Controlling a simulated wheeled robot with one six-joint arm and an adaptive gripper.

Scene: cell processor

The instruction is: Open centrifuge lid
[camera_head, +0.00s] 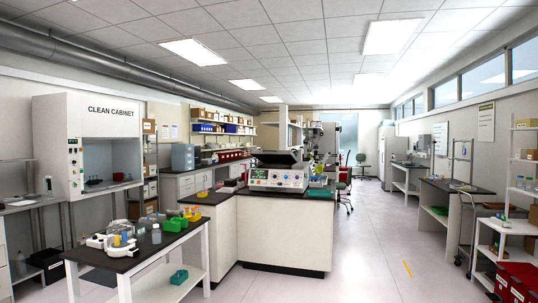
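A white benchtop machine (278,179) with a display, knobs and coloured buttons on its front stands on the near end of the central bench. A dark lid-like panel (275,158) shows above its body; at this size I cannot tell for sure whether it is raised or closed. This machine looks like the centrifuge, but no readable label confirms it. A smaller white device (103,241) with clear round parts sits on the dark-topped table at the lower left. My gripper and arm are not in view.
The dark-topped table (150,250) also holds a bottle (156,234) and green and yellow racks (182,223). The clean cabinet (52,143) stands at the left. A wide grey floor aisle (370,255) is clear right of the central bench. Red boxes (517,282) are at the lower right.

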